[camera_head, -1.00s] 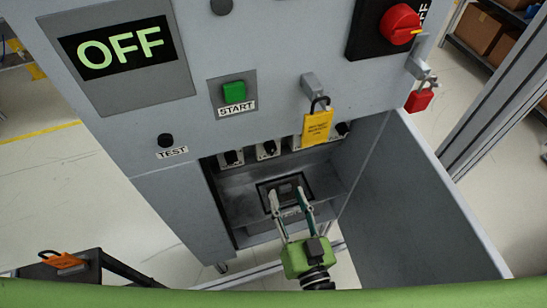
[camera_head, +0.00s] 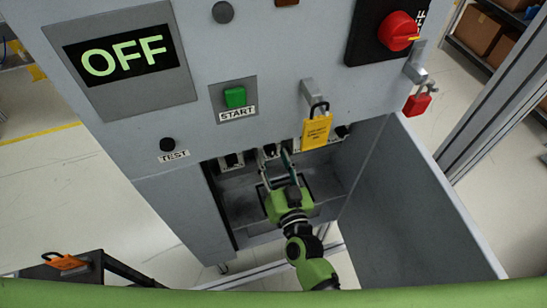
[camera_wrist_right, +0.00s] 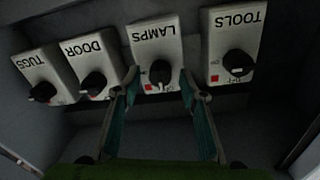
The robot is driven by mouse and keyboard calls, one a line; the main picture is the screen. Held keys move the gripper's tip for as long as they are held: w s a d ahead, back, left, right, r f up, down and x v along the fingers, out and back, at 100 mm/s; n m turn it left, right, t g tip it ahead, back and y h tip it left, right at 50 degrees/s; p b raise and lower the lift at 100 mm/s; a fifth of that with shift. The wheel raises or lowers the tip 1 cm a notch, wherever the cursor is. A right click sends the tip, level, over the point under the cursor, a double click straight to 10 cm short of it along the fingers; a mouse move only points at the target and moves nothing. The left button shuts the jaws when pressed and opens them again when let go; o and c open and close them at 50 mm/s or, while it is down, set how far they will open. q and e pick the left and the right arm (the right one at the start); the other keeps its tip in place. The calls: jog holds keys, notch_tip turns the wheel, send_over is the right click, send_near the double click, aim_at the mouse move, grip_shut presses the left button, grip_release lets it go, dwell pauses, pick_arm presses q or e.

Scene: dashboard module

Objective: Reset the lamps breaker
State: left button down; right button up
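The lamps breaker (camera_wrist_right: 152,44) is a pale block with a black rotary knob (camera_wrist_right: 160,72), labelled LAMPS upside down in the right wrist view. It is in a row inside the open lower bay of the cabinet; in the head view a breaker (camera_head: 270,151) shows just beyond my right gripper (camera_head: 276,160). In the wrist view my right gripper (camera_wrist_right: 160,88) is open, its two fingertips apart on either side of the lamps knob. I cannot tell whether they touch it. My left gripper is not in view.
Neighbouring breakers are TOOLS (camera_wrist_right: 232,45), DOOR (camera_wrist_right: 92,60) and TUGS (camera_wrist_right: 45,75). The open door panel (camera_head: 415,200) stands right of my arm. The display (camera_head: 118,52) reads OFF above a green START button (camera_head: 235,97).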

grip_shut()
jog(key=m+p, duration=0.1)
jog(key=m, duration=0.2)
jog(key=shift+r, duration=0.15)
jog(key=m, duration=0.3)
jog(key=shift+m, duration=0.3)
jog(key=m, duration=0.5)
jog(key=shift+g+y, duration=0.3)
jog(key=m, duration=0.5)
jog(key=shift+d+m+b, duration=0.1)
jog(key=shift+m+b, duration=0.2)
jog(key=shift+m, duration=0.1)
